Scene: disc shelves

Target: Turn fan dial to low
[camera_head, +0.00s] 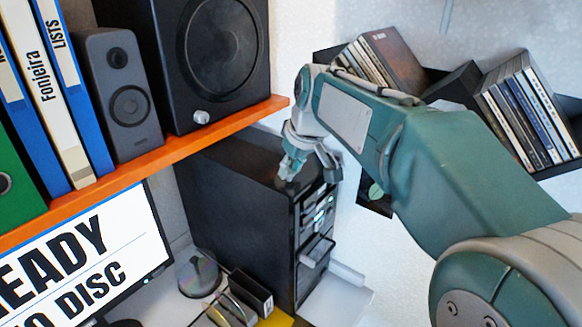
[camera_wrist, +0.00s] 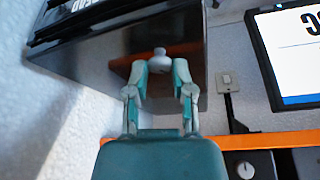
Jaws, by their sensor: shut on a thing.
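My gripper (camera_head: 288,168) reaches down to the top of the black computer tower (camera_head: 240,190). In the wrist view my gripper (camera_wrist: 160,68) has its two teal fingers on either side of a small grey knob, the fan dial (camera_wrist: 159,54). The fingers are shut on the dial. In the head view the fingers hide the dial, and its markings and setting cannot be read in either view. The tower's front, with a disc tray (camera_head: 318,250) sticking out, faces right in the head view.
An orange shelf (camera_head: 190,149) with a large speaker (camera_head: 222,45), a small speaker (camera_head: 118,90) and binders stands left of my gripper. A monitor (camera_head: 100,260) is below it. Disc cases (camera_head: 520,110) sit on wall shelves behind my arm. A disc spindle (camera_head: 197,272) stands beside the tower.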

